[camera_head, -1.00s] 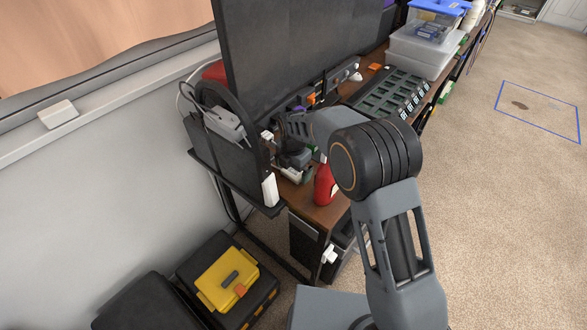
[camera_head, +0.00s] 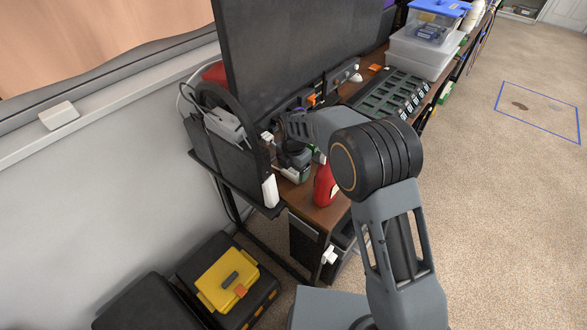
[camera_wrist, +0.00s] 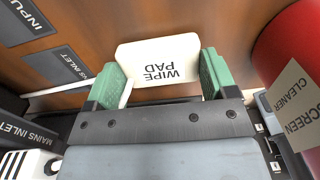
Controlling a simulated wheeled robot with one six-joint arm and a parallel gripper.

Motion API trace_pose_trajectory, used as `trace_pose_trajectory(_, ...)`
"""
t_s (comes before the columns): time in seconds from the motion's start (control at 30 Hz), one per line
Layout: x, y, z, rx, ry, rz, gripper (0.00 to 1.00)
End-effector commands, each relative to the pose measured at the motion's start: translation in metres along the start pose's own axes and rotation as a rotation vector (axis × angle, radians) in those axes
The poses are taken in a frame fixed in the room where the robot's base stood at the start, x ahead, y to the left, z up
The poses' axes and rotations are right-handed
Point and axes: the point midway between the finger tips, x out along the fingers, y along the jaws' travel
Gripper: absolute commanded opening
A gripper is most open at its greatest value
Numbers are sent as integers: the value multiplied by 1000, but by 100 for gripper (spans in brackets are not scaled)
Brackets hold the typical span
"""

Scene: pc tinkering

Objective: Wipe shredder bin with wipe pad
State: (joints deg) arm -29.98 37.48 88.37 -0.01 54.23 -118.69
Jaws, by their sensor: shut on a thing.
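The wipe pad (camera_wrist: 160,48) is a cream block with black lettering, seen upside down in the wrist view. My gripper (camera_wrist: 158,76) is shut on it, with one green finger against each side. The wooden desktop lies behind the pad in that view. In the head view my gripper (camera_head: 297,170) is low over the desk's near end, and the pad is not clear there. A dark bin-like box (camera_head: 343,262) stands under the desk, partly hidden by my arm. I cannot tell if it is the shredder bin.
A red screen cleaner bottle (camera_wrist: 290,55) is close to the right of my gripper; it also shows in the head view (camera_head: 323,188). A large black monitor (camera_head: 285,45) stands behind. A yellow-and-black toolbox (camera_head: 228,280) is on the floor. Open carpet lies to the right.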

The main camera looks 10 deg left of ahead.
Motion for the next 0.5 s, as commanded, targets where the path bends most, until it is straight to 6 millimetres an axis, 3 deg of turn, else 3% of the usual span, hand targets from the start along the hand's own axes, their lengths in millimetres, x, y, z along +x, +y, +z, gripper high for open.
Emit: trace_pose_trajectory(0.5,-55,0,0,0,-1,2,51)
